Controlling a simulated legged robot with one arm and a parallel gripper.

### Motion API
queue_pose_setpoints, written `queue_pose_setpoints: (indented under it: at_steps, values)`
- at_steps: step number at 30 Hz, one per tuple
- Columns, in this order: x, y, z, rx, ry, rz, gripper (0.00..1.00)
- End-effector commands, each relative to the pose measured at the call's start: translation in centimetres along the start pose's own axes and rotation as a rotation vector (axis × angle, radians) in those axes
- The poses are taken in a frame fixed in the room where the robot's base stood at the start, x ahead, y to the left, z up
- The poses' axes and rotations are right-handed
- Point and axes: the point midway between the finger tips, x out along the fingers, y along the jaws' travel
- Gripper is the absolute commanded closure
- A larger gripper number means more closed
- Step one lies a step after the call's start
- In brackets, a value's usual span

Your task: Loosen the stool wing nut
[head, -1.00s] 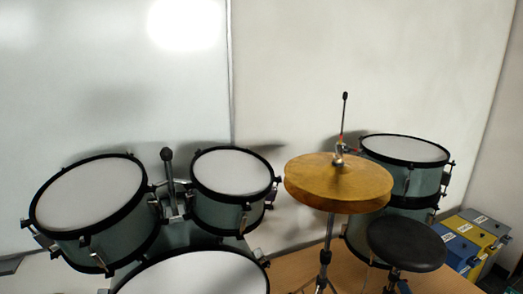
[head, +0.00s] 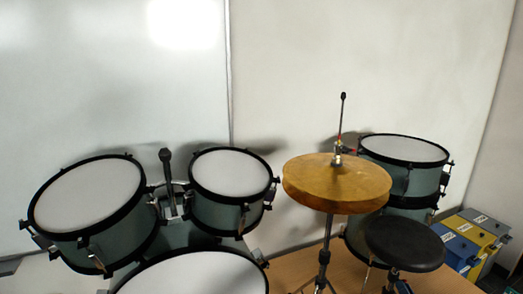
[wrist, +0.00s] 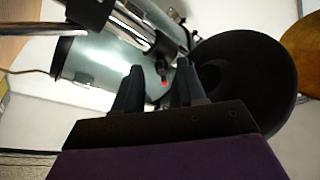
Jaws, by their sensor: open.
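The stool's round black seat (head: 404,243) is at the lower right of the head view, on a post that the frame cuts off. In the wrist view, the dark seat (wrist: 252,85) fills the right side, beside my gripper. My gripper (wrist: 158,75) has two dark fingers spread apart, with nothing clearly held between them. A metal post (wrist: 133,25) and dark collar lie just past the fingertips. A small part with a red spot (wrist: 164,79) shows in the gap; I cannot tell whether it is the wing nut. My gripper does not show in the head view.
A wooden-coloured cymbal pair (head: 336,190) stands left of the stool, with a floor drum (head: 404,150) behind it. Toms (head: 90,195) and a bass drum (head: 195,275) fill the left. Blue, yellow and grey boxes (head: 484,232) sit at the right by the wall.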

Motion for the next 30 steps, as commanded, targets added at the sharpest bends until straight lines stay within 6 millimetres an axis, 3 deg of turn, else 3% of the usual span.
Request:
queue_pose_setpoints:
  at_steps: [5, 24, 30]
  values:
    - [-0.4, 0.1, -0.1, 0.001, 0.000, 0.001, 0.60]
    - [-5.7, 0.0, -0.1, 0.001, 0.000, 0.001, 0.60]
    - [-6.0, 0.0, 0.0, 0.000, 0.000, 0.000, 0.60]
